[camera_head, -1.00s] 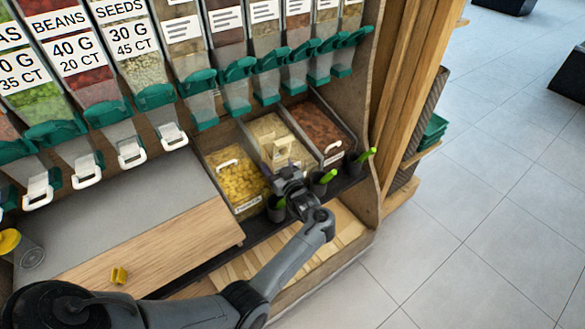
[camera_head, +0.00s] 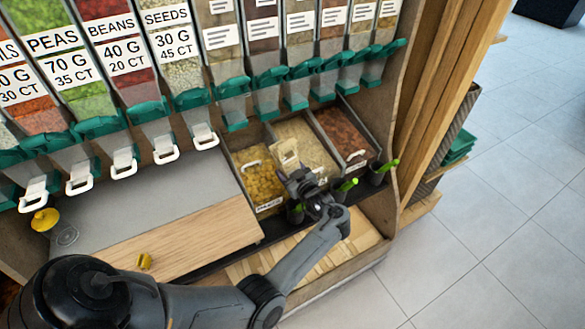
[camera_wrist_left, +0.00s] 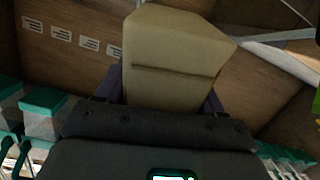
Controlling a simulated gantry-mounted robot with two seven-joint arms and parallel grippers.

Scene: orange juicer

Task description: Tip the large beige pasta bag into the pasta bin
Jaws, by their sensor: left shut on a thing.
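The beige pasta bag (camera_head: 286,153) is held in my left gripper (camera_head: 294,178), which is shut on it. In the head view the bag appears over the border between the pasta bin and the middle bin. The pasta bin (camera_head: 268,208), with yellow pasta in it, is the leftmost of three bins, just left of the gripper. In the left wrist view the bag (camera_wrist_left: 175,62) sits between the two fingers (camera_wrist_left: 163,95) and hides what is behind it. Whether anything is leaving the bag cannot be seen. My right gripper is not in view.
The middle bin (camera_head: 322,180) holds pale grains; the right bin (camera_head: 345,128) holds brown contents. Dark scoop holders with green handles line the bins' front. Dispensers with green spouts hang above. A wooden board (camera_head: 185,232) and a small yellow piece (camera_head: 145,261) are at left.

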